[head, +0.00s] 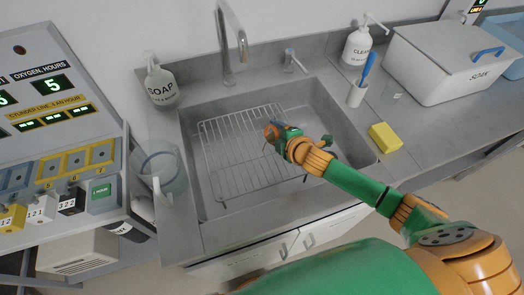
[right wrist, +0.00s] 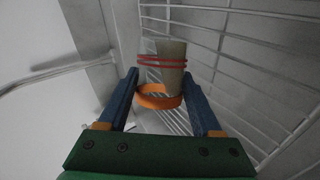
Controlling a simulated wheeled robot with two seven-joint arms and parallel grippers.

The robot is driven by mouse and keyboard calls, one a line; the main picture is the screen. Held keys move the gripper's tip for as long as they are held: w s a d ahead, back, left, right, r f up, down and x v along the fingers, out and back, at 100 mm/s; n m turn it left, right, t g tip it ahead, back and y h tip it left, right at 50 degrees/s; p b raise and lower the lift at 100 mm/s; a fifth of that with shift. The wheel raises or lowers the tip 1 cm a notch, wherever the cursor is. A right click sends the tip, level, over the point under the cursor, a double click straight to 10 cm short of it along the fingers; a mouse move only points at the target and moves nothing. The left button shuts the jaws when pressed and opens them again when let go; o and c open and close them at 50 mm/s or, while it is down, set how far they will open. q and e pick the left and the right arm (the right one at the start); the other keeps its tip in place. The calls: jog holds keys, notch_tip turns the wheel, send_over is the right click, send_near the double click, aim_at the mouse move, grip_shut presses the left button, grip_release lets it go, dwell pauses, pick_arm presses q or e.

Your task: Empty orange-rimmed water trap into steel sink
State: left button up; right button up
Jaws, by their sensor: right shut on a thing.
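The steel sink (head: 340,128) is in the middle of the head view, with a wire rack (head: 222,165) inside it. My right gripper (head: 277,131) is over the sink and rack, shut on the orange-rimmed water trap (head: 268,133). In the right wrist view the trap (right wrist: 171,62) is a greyish cup with red bands, and its orange rim (right wrist: 158,97) lies between my blue fingers (right wrist: 162,100). The rim faces toward the wrist camera. I cannot tell whether water is inside the trap. My left gripper is not in view.
A faucet (head: 234,45) rises behind the sink. A soap bottle (head: 160,82), a brush holder (head: 357,95), a yellow sponge (head: 385,137) and a soak bin (head: 445,65) stand around it. A clear jar (head: 160,170) and an oxygen panel (head: 60,130) are at the left.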

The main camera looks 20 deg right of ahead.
jog(key=shift+s+a+r+n+h+b, duration=0.15)
jog(key=shift+a+n+h+b, duration=0.2)
jog(key=shift+a, duration=0.2)
dwell(0.6)
jog(key=shift+a+r+n+t+h+p, duration=0.2)
jog(key=shift+n+t+h+p, duration=0.1)
jog(key=shift+n+h+p, duration=0.2)
dwell(1.1)
jog(key=shift+a+f+n+h+b, duration=0.1)
jog(key=shift+f+n+h+b, duration=0.15)
jog(key=shift+f+b, duration=0.2)
dwell(0.5)
